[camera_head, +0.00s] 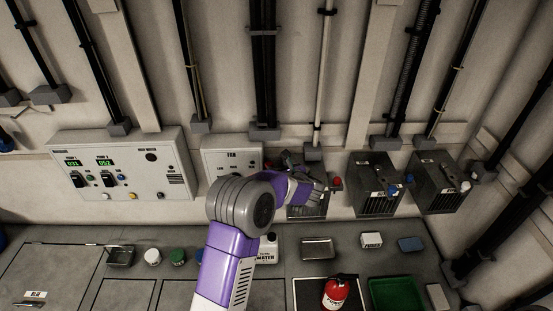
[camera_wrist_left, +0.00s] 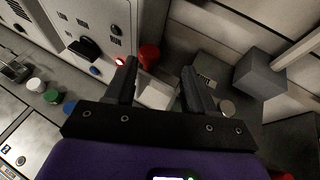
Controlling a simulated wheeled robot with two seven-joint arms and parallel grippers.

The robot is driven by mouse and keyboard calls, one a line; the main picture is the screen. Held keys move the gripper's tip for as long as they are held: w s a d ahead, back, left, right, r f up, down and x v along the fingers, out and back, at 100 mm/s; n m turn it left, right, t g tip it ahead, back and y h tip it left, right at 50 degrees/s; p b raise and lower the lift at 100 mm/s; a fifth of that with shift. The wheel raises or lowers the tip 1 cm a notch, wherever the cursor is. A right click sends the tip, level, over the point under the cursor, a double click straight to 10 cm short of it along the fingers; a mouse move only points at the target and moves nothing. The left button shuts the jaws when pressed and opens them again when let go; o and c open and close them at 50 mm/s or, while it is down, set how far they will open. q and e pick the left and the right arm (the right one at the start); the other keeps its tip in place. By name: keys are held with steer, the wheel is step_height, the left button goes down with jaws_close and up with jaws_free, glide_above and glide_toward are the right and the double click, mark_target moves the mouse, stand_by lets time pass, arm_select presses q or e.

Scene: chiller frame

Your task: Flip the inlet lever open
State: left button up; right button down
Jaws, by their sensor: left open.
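A grey metal box (camera_head: 309,208) on the wall bench is partly hidden behind my left arm. A red knob (camera_head: 337,183) shows at its right edge. I cannot tell which part is the inlet lever. My left gripper (camera_head: 290,163) is at this box, with its fingers partly lost among dark parts. In the left wrist view the gripper (camera_wrist_left: 160,68) is open and nothing is held. A red cylinder (camera_wrist_left: 150,55) shows just beyond the left finger, and a pale block (camera_wrist_left: 155,94) shows between the fingers. My right gripper is not in view.
A control panel (camera_head: 125,140) and a smaller fan panel (camera_head: 222,155) are on the wall to the left. Two more metal boxes (camera_head: 378,205) (camera_head: 440,200) stand to the right. A red extinguisher (camera_head: 336,294) and a green tray (camera_head: 396,295) are on the counter below.

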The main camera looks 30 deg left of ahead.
mark_target(271, 165)
arm_select(q)
steer(key=a, duration=0.1)
steer(key=w+a+f+p, duration=0.1)
steer(key=a, duration=0.2)
steer(key=shift+w+a+f, duration=0.15)
steer(key=shift+w+f, duration=0.1)
steer(key=shift+w, duration=0.1)
steer(key=shift+s+r, duration=0.2)
steer(key=shift+s, duration=0.15)
steer(key=shift+w+f, duration=0.15)
steer(key=c, duration=0.3)
jaws_close()
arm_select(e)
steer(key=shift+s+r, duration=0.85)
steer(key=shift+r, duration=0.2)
